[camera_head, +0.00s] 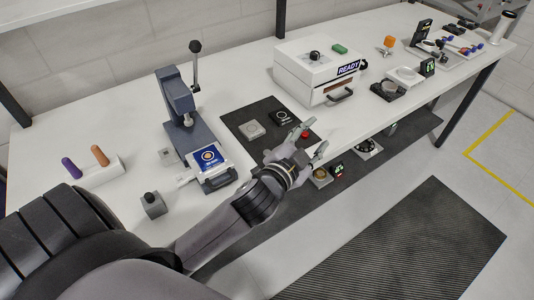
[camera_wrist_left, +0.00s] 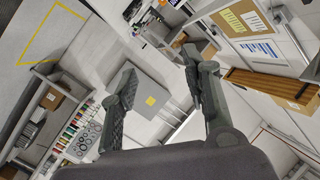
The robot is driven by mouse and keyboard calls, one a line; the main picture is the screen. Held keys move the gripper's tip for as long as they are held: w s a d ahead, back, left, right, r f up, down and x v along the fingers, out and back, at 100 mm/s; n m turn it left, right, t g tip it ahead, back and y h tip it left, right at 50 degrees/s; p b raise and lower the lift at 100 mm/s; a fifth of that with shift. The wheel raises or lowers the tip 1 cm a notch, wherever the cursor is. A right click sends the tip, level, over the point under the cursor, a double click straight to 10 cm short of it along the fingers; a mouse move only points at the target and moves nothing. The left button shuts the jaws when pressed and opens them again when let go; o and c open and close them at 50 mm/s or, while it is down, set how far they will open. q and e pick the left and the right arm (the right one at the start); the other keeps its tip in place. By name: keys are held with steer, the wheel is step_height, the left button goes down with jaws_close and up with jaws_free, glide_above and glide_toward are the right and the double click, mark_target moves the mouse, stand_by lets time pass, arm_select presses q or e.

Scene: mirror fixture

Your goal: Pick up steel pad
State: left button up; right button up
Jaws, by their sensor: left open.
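A light grey square pad with a round mark (camera_head: 251,130), which looks like the steel pad, lies on the dark mat (camera_head: 240,114) on the bench. A black pad with a pale ring (camera_head: 282,117) lies to its right on the same mat. My left gripper (camera_head: 309,141) is open at the bench's front edge, to the right of and nearer than the grey pad, and apart from it. In the left wrist view its open fingers (camera_wrist_left: 158,62) have nothing between them, and the pad does not show there. My right gripper is not in view.
A blue-grey lever press (camera_head: 180,105) stands left of the mat. A white box marked READY (camera_head: 310,75) stands behind its right side. A red button (camera_head: 305,134) shows close to my left fingers.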

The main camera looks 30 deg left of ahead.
arm_select(q)
steer(key=w+d+r+m+t+h, duration=0.2)
steer(key=d+r+m+h, duration=0.15)
steer(key=r, duration=0.25)
steer(key=w+d+r+m+t+h, duration=0.1)
steer(key=d+r+m+t+h, duration=0.1)
steer(key=d+r+m+h, duration=0.25)
steer(key=s+d+r+m+g+h, duration=0.25)
steer(key=d+m+g+h, duration=0.3)
steer(key=m, duration=0.45)
steer(key=s+d+r+m+g+h, duration=0.1)
steer(key=d+r+m+g+h, duration=0.25)
steer(key=m+g+h, duration=0.4)
steer(key=m+g+y+p, duration=0.3)
steer(key=m+g+y, duration=0.6)
steer(key=y, duration=1.2)
glide_above(267, 152)
steer(key=shift+m+t, duration=0.45)
steer(key=shift+t, duration=0.15)
steer(key=f, duration=2.3)
steer(key=shift+d+f, duration=0.3)
steer(key=shift+d, duration=0.05)
steer(key=f+p, duration=0.1)
steer(key=f, duration=0.2)
steer(key=f+p, duration=0.1)
steer(key=shift+a+f+p, duration=0.25)
steer(key=shift+a+p, duration=0.05)
steer(key=shift+p, duration=0.05)
steer(key=shift+f, duration=0.6)
